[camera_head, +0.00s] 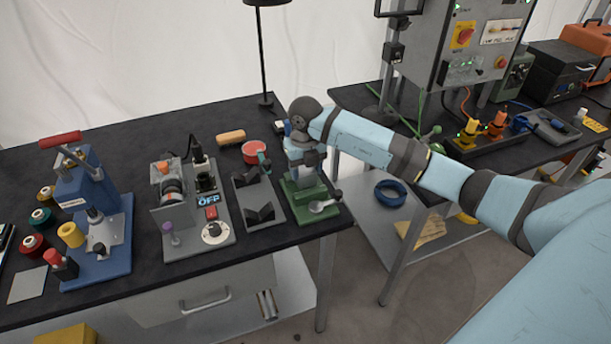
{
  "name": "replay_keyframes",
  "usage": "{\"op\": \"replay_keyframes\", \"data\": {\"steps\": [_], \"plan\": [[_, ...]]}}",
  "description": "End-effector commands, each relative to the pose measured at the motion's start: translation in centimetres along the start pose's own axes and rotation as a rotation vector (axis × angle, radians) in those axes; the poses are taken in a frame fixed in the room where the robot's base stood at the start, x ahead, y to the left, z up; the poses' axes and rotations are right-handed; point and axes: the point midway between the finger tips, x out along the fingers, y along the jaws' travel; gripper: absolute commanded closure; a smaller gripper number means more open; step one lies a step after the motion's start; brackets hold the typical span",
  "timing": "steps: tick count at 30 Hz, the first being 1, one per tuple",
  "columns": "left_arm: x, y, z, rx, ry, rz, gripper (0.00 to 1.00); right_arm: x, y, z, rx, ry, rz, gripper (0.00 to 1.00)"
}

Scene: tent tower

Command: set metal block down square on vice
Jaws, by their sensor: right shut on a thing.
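My right arm reaches in from the right, and my right gripper (305,162) points down just over the back of the vice. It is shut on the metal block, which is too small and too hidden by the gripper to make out. I cannot tell whether the block touches the vice or how square it sits. My left gripper is not in view.
A grey V-block fixture (260,205) stands close left of the vice. A red round item (255,150) and a lamp stand (262,60) are behind. A switch-box machine (205,230) and a blue press (90,220) stand further left. The bench edge is close right of the vice.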

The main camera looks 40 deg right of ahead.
Motion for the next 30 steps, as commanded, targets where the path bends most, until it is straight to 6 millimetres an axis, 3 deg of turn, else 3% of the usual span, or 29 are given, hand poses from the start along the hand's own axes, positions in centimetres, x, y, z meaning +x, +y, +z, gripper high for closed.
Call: {"op": "replay_keyframes", "data": {"steps": [5,16,17,20,30], "plan": [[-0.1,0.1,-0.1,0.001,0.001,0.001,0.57,2.5,0.0,0.0,0.001,0.001,0.001,0.78],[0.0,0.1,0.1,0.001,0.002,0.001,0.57,3.1,0.0,0.0,0.0,0.0,0.0,0.78],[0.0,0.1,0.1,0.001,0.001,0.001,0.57,3.1,0.0,0.0,0.0,0.0,0.0,0.45],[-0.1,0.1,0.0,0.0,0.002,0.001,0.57,3.0,0.0,0.0,0.0,0.0,0.0,0.22],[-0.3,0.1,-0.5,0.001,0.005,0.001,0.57,2.5,0.0,0.0,0.0,0.0,0.0,0.22]]}}
